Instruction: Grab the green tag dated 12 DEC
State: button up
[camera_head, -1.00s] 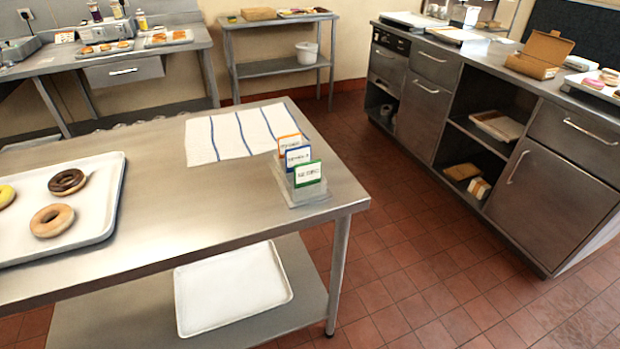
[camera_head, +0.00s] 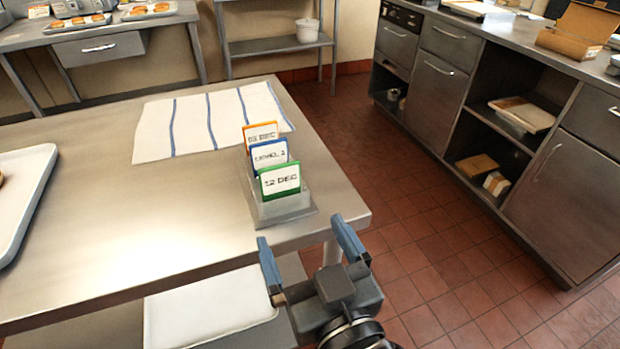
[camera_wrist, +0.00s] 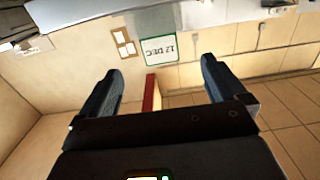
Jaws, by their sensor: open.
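The green tag (camera_head: 280,180) reads 12 DEC and stands upright at the front of a clear holder (camera_head: 284,208) near the table's right corner. Behind it in the holder are a blue tag (camera_head: 269,152) reading LEVEL 2 and an orange tag (camera_head: 260,132) with a partly hidden date. My gripper (camera_head: 300,228) is open and empty, in front of the holder and apart from it. In the wrist view my gripper (camera_wrist: 160,78) shows its two fingers spread. Beyond them is a green-edged 12 DEC panel (camera_wrist: 158,49), upside down; I cannot tell whether it is the same tag.
A striped cloth (camera_head: 190,125) lies behind the holder on the steel table (camera_head: 150,220). A white tray (camera_head: 25,200) is at the left edge. Another tray (camera_head: 205,312) lies on the shelf below. Counters stand at the right, with open tiled floor between.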

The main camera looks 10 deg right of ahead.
aim_at(281, 185)
jog(key=p+x, duration=0.1)
jog(key=x, duration=0.9)
jog(key=shift+w+d+r, duration=0.1)
jog(key=shift+w+d, duration=0.05)
jog(key=c, duration=1.1)
